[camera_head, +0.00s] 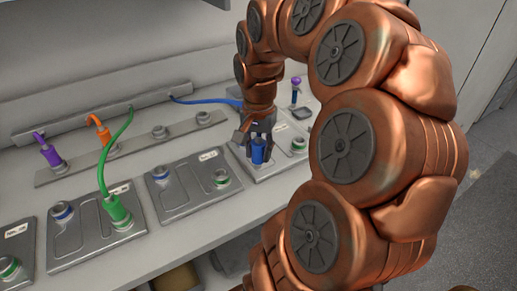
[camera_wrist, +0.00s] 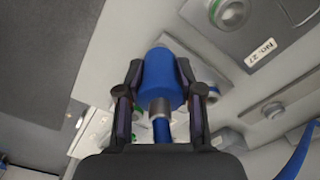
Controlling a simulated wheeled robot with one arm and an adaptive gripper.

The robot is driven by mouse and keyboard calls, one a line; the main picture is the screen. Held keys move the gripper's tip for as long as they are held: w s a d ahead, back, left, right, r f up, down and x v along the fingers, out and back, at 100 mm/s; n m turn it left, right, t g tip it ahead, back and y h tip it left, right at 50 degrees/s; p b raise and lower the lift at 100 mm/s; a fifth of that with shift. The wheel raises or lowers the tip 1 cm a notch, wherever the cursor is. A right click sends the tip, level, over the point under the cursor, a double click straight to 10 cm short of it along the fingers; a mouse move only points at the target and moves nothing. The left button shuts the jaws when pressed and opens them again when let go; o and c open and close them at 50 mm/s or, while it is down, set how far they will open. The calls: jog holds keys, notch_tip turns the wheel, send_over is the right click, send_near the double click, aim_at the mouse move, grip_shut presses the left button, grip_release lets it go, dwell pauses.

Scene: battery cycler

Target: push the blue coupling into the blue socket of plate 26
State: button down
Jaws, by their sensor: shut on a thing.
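My gripper (camera_head: 259,140) is shut on the blue coupling (camera_head: 259,152), which points down, nearly upright. The coupling also shows between the dark fingers of my gripper (camera_wrist: 160,92) in the wrist view, as a blue cylinder (camera_wrist: 160,72). It stands over the left part of a grey plate (camera_head: 268,170). No blue socket shows there; the coupling and gripper cover that spot. I cannot tell whether the coupling is in a socket or just above one. The wrist view shows a plate labelled NO. 27 (camera_wrist: 259,52) beside the coupling; no label reading 26 is legible.
Left of the gripper, a plate (camera_head: 180,205) has open blue and green sockets. Further left, a green coupling (camera_head: 116,212) with its cable stands in another plate. Purple (camera_head: 50,155) and orange (camera_head: 102,135) couplings stand on the rear strip. A blue cable (camera_head: 205,101) runs behind my gripper.

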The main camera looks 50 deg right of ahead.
aim_at(259, 136)
jog(key=shift+r, duration=0.15)
jog(key=shift+r+p, duration=0.5)
jog(key=shift+r, duration=1.85)
